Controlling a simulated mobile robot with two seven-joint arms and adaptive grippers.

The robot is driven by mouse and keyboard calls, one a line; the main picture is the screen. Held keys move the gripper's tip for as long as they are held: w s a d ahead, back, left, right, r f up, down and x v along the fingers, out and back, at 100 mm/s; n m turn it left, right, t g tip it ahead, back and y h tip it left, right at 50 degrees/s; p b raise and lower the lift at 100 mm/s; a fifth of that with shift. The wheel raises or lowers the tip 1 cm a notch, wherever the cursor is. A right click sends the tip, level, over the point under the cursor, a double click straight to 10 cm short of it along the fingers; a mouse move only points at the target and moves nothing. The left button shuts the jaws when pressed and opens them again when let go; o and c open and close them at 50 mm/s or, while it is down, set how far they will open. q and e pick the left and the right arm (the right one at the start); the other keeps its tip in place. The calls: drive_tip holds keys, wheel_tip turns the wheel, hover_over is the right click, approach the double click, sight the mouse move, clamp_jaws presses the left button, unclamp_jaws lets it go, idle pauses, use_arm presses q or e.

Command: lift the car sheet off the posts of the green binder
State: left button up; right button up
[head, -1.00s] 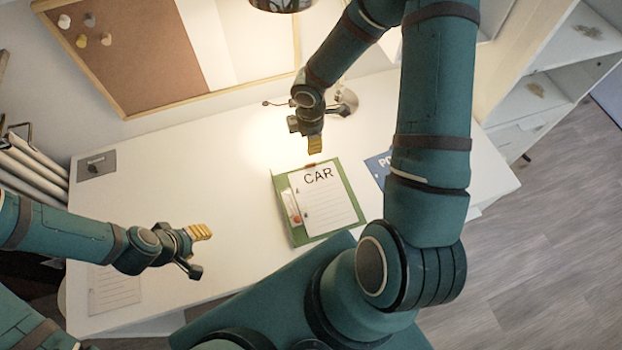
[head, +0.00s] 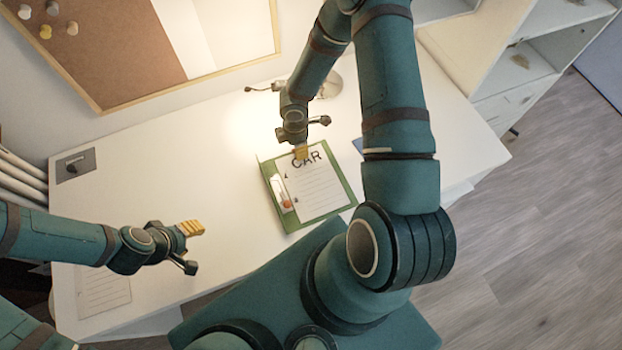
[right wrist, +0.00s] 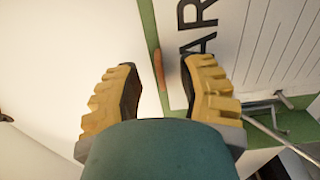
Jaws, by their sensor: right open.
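The green binder (head: 265,172) lies open on the white desk, with the white CAR sheet (head: 315,192) on it. Along the sheet's left side is a pale clip strip (head: 277,186) with an orange-red part. My right gripper (head: 301,153) is over the sheet's top edge and hides part of the lettering. In the right wrist view its open fingers (right wrist: 160,75) straddle the binder's edge (right wrist: 149,35), with the right finger over the sheet (right wrist: 205,20) and nothing gripped. Metal binder hardware (right wrist: 265,112) shows there; whether the sheet is on posts is unclear. My left gripper (head: 190,248) is open and empty, left of the binder.
A pale sheet (head: 103,291) lies at the desk's front left. A grey plate (head: 75,165) is at the back left. A lamp base (head: 331,84) stands at the back. The desk between left gripper and binder is clear.

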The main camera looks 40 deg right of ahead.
use_arm(q)
drive_tip(key=shift+s+f, duration=0.1)
use_arm(e)
drive_tip(key=shift+f, duration=0.4)
clamp_jaws()
drive_tip(key=shift+r, duration=0.1)
use_arm(q)
wheel_tip(320, 180, up, 2)
drive_tip(key=shift+r+p, duration=0.25)
drive_tip(key=shift+p, duration=0.8)
use_arm(e)
wheel_tip(320, 180, up, 10)
drive_tip(key=shift+f, duration=0.25)
